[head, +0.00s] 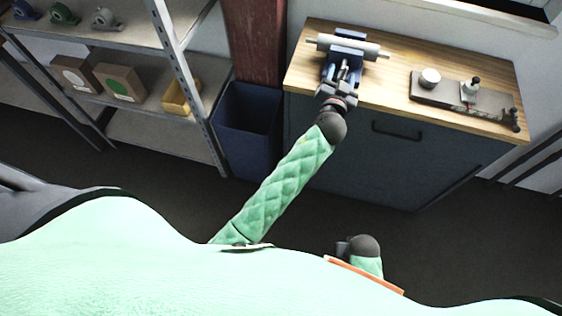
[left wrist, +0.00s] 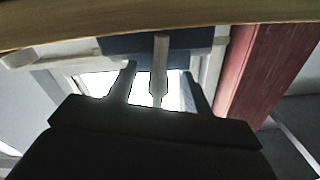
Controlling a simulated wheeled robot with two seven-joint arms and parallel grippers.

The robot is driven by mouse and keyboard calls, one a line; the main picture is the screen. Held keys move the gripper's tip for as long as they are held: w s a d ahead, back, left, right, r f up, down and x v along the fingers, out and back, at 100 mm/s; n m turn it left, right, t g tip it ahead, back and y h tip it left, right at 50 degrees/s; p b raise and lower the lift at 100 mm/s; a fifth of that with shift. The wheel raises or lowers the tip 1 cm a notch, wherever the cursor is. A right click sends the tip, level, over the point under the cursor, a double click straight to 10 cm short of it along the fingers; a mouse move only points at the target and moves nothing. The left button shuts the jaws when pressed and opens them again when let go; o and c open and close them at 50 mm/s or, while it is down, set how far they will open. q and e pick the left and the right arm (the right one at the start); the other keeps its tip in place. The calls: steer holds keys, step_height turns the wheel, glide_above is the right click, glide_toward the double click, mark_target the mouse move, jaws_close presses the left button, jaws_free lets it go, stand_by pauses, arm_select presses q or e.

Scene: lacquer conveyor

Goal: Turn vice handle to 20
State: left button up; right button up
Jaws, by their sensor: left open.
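The blue vice (head: 348,48) stands on the wooden bench top, with a pale round bar (head: 372,50) lying across it. My left gripper (head: 340,88) is at the near side of the vice. In the left wrist view the gripper's dark fingers (left wrist: 158,88) are apart. A pale, narrow vice handle (left wrist: 160,62) runs between them, with a gap showing on each side. The blue vice body (left wrist: 115,45) is just beyond the fingertips. I cannot read any angle mark on the handle. My right arm shows only as a dark joint low in the head view; its fingers do not show.
The wooden bench top (head: 400,65) carries a grey plate (head: 440,92) with a white round piece (head: 430,78) and small fittings to the right. A dark blue bin (head: 245,125) stands left of the bench. Shelves (head: 140,45) with boxes stand further left.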

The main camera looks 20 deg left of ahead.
arm_select(q)
steer(key=n, duration=0.3)
steer(key=shift+n+p, duration=0.35)
steer(key=shift+n, duration=0.05)
steer(key=shift+s+f, duration=0.2)
steer(key=s+b, duration=0.3)
steer(key=s, duration=0.4)
steer(key=s+a+f+g+b, duration=0.1)
steer(key=s+a+f+g, duration=0.4)
steer(key=s+f, duration=0.3)
steer(key=s+a+f+g+b, duration=0.1)
steer(key=s+a+f+g, duration=0.3)
steer(key=s+f, duration=0.5)
steer(key=shift+a+f+g+y, duration=0.25)
steer(key=shift+a+g+y, duration=0.15)
steer(key=shift+a, duration=1)
